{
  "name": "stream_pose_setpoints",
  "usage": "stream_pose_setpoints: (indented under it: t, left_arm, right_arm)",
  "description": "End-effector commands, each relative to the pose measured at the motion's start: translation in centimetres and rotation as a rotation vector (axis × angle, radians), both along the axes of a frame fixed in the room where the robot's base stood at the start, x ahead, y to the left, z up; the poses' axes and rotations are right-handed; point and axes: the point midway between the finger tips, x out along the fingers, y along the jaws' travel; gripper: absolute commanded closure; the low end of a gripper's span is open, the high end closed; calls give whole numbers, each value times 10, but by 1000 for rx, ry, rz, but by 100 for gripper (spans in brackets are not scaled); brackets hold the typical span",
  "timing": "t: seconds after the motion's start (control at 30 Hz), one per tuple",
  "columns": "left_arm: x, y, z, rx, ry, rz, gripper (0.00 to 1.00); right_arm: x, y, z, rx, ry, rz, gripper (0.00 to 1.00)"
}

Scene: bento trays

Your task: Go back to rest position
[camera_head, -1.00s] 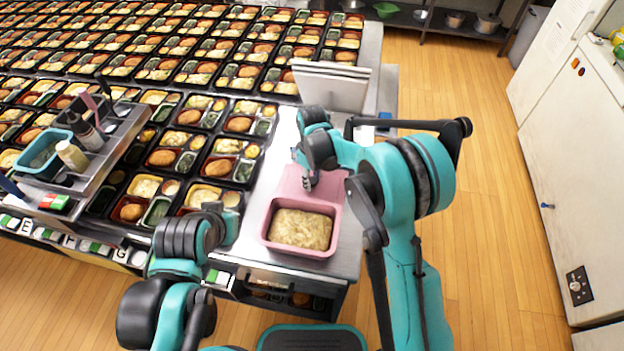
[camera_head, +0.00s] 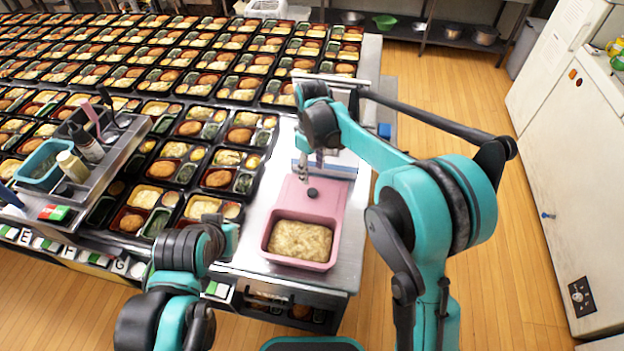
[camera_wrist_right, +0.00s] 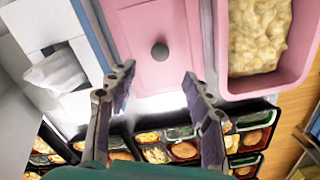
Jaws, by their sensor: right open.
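My right gripper (camera_head: 312,168) is above the far end of the pink lid (camera_head: 309,202) in the head view, close to a tissue box beyond it. In the right wrist view the right gripper (camera_wrist_right: 158,88) is open, with nothing between its fingers. The pink lid (camera_wrist_right: 150,20) with a dark round knob lies flat there. The pink container (camera_head: 328,254) of pale food stands at the near end of the lid; it also shows in the right wrist view (camera_wrist_right: 222,60). My left arm is folded at the lower left; its fingers cannot be made out.
Rows of filled bento trays (camera_head: 170,198) cover the table to the left. A grey caddy (camera_head: 105,150) with bottles and a teal bin (camera_head: 38,172) stands among them. The tissue box (camera_wrist_right: 60,50) is beside the lid. Open wooden floor (camera_head: 440,120) lies to the right.

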Motion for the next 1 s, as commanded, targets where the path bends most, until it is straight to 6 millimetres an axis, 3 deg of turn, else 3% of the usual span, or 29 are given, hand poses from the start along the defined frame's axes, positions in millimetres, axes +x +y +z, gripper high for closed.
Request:
stream_pose_setpoints:
  t: [0.13, 0.37, 0.53, 0.8, 1.0]
  left_arm:
    - [0, 0, 0, 0, 0, 0, 100]
    - [0, 0, 0, 0, 0, 0, 100]
    - [0, 0, -1, 0, 0, 0, 100]
    - [0, 0, -6, 0, 0, 0, 100]
    - [0, 0, -8, 0, 0, 0, 100]
  right_arm:
    - [0, 0, 11, 0, 0, 0, 49]
    - [-1, -1, 14, 1, -2, -3, 49]
    - [-15, -21, 33, 16, -47, -75, 49]
    - [-81, -87, 77, 84, -219, -349, 49]
    - [-139, -129, 84, 149, -352, -560, 49]
